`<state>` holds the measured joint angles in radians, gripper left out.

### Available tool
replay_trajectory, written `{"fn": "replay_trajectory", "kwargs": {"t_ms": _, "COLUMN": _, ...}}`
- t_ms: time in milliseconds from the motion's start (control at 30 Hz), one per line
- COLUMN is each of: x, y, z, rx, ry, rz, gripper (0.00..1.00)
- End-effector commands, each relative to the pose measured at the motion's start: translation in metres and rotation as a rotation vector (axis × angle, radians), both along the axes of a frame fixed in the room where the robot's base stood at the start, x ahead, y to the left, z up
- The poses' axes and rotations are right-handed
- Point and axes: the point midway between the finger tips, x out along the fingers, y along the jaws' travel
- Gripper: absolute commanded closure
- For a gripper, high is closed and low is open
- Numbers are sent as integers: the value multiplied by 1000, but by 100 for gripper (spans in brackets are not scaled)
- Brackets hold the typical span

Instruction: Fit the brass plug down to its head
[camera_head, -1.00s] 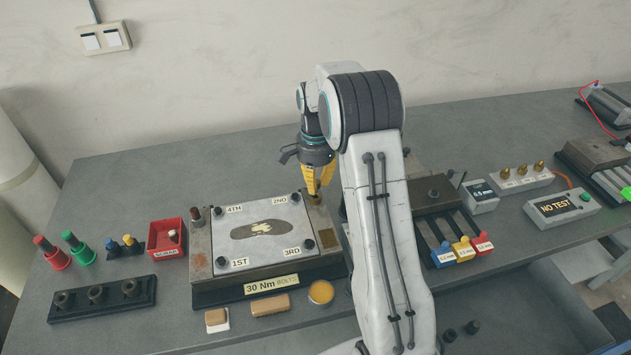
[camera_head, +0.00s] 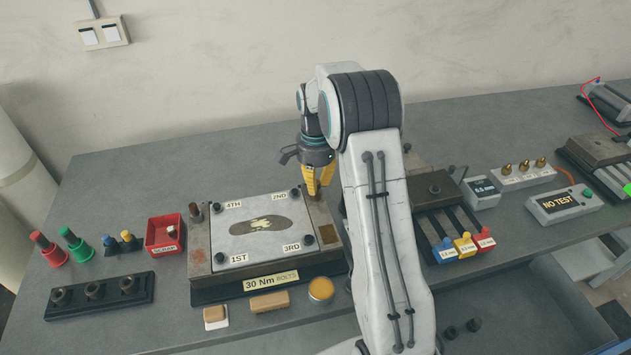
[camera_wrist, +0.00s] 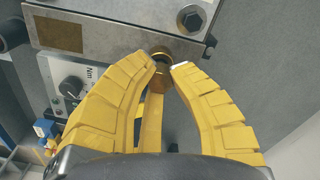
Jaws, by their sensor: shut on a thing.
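My gripper (camera_head: 317,192) points down at the back right corner of the bolted fixture (camera_head: 325,248). In the wrist view its yellow fingertips (camera_wrist: 164,64) are shut on the brass plug (camera_wrist: 162,54), whose round top shows between them. The plug is beside the edge of the fixture's steel end block (camera_wrist: 110,32). Its lower part is hidden, so I cannot tell how deep it sits or whether it is in a hole. In the head view the fingers mostly cover it.
The fixture's pale plate (camera_head: 255,245) carries corner bolts and order labels. A white block with several brass pieces (camera_head: 524,177) and a NO TEST box (camera_head: 565,207) stand to the right. A red bin (camera_head: 165,248) and a black bolt rack (camera_head: 100,310) are left.

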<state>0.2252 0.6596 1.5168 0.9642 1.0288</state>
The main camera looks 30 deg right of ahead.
Motion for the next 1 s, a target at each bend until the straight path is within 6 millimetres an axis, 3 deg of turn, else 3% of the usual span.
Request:
{"fn": "replay_trajectory", "kwargs": {"t_ms": 600, "x": 0, "y": 0, "z": -14, "rx": 0, "ry": 0, "rz": 0, "gripper": 100}}
{"fn": "replay_trajectory", "kwargs": {"t_ms": 633, "x": 0, "y": 0, "z": -14, "rx": 0, "ry": 0, "rz": 0, "gripper": 80}}
{"fn": "replay_trajectory", "kwargs": {"t_ms": 900, "x": 0, "y": 0, "z": -13, "rx": 0, "ry": 0, "rz": 0, "gripper": 56}}
{"fn": "replay_trajectory", "kwargs": {"t_ms": 1000, "x": 0, "y": 0, "z": -13, "rx": 0, "ry": 0, "rz": 0, "gripper": 56}}
